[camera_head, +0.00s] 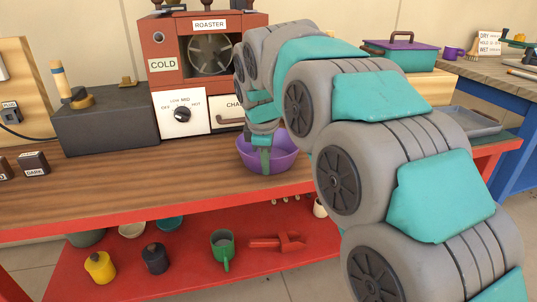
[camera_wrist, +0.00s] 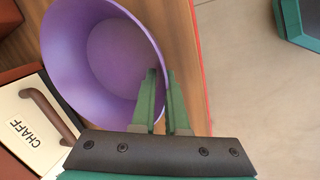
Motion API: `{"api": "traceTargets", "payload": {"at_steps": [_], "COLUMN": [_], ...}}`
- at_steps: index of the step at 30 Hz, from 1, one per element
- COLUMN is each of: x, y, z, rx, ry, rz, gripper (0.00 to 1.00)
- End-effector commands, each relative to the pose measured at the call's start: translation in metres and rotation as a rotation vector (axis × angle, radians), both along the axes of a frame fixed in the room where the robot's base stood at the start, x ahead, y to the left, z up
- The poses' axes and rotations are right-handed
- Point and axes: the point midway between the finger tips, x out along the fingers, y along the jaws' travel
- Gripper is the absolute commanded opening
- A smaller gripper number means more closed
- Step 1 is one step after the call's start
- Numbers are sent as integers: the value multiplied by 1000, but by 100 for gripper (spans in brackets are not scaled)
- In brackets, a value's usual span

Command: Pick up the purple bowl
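The purple bowl (camera_head: 284,157) stands on the wooden top of the workbench, in front of the roaster. In the wrist view the bowl (camera_wrist: 90,45) is seen from above, its inside empty. My gripper (camera_wrist: 161,72) has its two green fingers close together on either side of the bowl's near wall, one inside and one outside. It looks shut on the rim. In the head view my gripper (camera_head: 265,155) points down at the bowl, partly hidden by my arm.
The roaster (camera_head: 165,50) and chaff drawer (camera_head: 228,108) stand behind the bowl; the drawer handle (camera_wrist: 50,112) is close to it. The bench's red front edge (camera_head: 150,213) is near. A lower red shelf holds a green mug (camera_head: 222,243) and other items.

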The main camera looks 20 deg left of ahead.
Motion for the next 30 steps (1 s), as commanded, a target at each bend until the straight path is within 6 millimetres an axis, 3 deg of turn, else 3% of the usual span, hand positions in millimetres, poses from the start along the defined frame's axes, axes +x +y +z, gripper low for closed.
{"api": "traceTargets", "payload": {"at_steps": [3,30], "x": [0,0], "y": [0,0], "z": [0,0], "rx": [0,0], "ry": [0,1], "rz": [0,0], "gripper": [0,0]}}
